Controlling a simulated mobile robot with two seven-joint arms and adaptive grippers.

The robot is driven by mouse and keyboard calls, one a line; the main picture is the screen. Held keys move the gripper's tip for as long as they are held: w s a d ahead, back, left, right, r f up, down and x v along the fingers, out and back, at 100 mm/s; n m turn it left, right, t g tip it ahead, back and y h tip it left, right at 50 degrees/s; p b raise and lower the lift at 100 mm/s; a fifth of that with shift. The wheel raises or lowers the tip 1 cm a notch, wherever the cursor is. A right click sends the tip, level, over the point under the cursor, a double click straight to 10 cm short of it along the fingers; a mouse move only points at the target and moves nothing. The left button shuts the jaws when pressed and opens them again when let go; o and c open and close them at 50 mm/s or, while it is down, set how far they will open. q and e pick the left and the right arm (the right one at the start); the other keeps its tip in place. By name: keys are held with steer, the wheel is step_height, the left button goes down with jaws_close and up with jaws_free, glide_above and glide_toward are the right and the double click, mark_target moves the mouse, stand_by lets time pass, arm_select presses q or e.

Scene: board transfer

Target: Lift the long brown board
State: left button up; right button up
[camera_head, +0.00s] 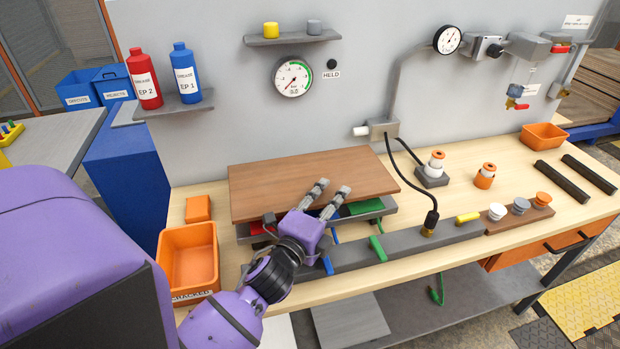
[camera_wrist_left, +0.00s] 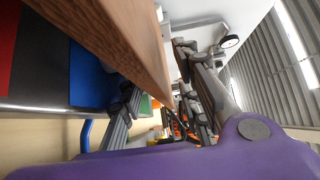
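The long brown board (camera_head: 300,177) lies flat across a grey tray with coloured parts at the back of the bench. In the left wrist view its edge (camera_wrist_left: 125,45) runs large and slanting across the picture. My left gripper (camera_head: 332,190) is at the board's front long edge, right of its middle, with its fingers pointing toward the back. The fingers are spread apart. In the left wrist view one finger shows on each side of the board's edge; I cannot tell whether either touches it. My right gripper is not in view.
An orange bin (camera_head: 188,260) stands left of the board, with an orange block (camera_head: 198,208) behind it. A grey rail (camera_head: 395,247) with coloured handles runs in front. A black hose with a connector (camera_head: 431,220) hangs to the right. A bottle shelf (camera_head: 170,106) is above left.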

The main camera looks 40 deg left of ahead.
arm_select(q)
jaws_close()
steer(key=shift+r, duration=0.15)
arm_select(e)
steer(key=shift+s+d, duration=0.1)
arm_select(q)
steer(key=shift+r, duration=0.1)
